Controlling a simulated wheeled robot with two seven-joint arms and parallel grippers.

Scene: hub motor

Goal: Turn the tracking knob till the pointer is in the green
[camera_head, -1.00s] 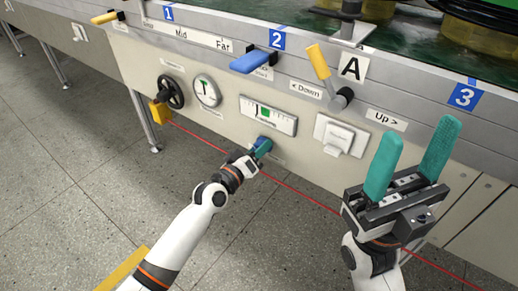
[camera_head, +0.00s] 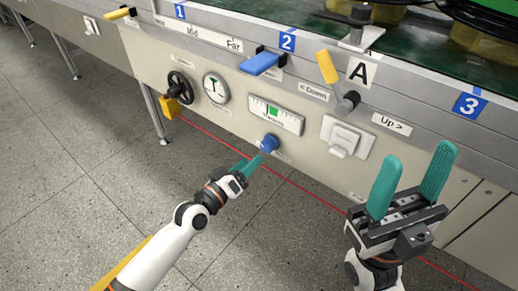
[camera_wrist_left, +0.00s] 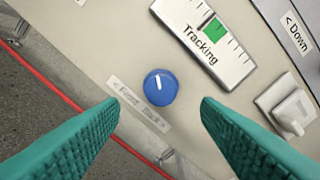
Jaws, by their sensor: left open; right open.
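The blue tracking knob (camera_head: 269,142) sits on the panel below the Tracking gauge (camera_head: 291,123). In the left wrist view, the knob (camera_wrist_left: 160,87) is uncovered and its white line points up. The gauge (camera_wrist_left: 226,66) has a green patch (camera_wrist_left: 214,28); a thin dark mark seems to stand just left of the green, but is too small to be sure of. My left gripper (camera_head: 250,164) is open and empty, in front of and below the knob, apart from it. Its teal fingers show on either side in the wrist view. My right gripper (camera_head: 416,170) is open and empty, fingers up, at the right.
A black handwheel (camera_head: 180,86) and round dial (camera_head: 216,88) are left of the gauge. A white switch (camera_head: 342,138) and yellow-handled lever (camera_head: 328,68) are to its right. A blue lever (camera_head: 260,64) sticks out above. The floor before the panel is open.

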